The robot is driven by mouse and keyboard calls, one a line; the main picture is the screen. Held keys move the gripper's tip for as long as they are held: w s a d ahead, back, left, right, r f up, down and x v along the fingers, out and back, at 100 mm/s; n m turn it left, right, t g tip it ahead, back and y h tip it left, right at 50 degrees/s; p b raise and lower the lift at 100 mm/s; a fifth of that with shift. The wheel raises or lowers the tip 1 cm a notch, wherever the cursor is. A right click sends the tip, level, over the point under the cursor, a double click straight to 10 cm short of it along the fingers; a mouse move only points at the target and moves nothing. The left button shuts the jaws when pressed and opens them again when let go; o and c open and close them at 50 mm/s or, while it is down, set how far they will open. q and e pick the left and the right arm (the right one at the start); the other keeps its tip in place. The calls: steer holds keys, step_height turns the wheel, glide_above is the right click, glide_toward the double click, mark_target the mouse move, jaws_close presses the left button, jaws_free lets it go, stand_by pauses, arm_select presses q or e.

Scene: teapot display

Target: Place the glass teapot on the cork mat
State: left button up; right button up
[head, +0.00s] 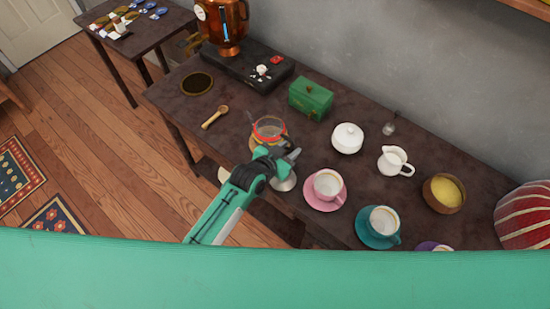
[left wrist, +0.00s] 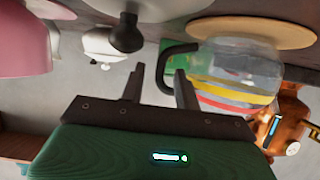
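The glass teapot (head: 268,128), with red and yellow bands, stands on the dark table near its front edge. In the left wrist view, which is upside down, the teapot (left wrist: 240,75) shows at the right. Its black handle (left wrist: 163,72) loops towards my left gripper. My left gripper (head: 292,160) is open beside the teapot. In the left wrist view its fingers (left wrist: 159,72) are apart, with the handle between or just beyond them; contact cannot be told. A tan disc, probably the cork mat (left wrist: 300,36), shows at the teapot's base. My right gripper is out of view.
A dark-rimmed round disc (head: 197,84) and a wooden spoon (head: 214,117) lie to the left. A copper urn (head: 228,25), green box (head: 310,98) and white sugar bowl (head: 347,137) stand behind. A pink cup (head: 327,184) and teal cup (head: 383,220) stand to the right.

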arm_select(q)
steer(key=v, duration=0.9)
steer(key=shift+s+a+b, duration=0.2)
steer(key=shift+s+b, duration=0.1)
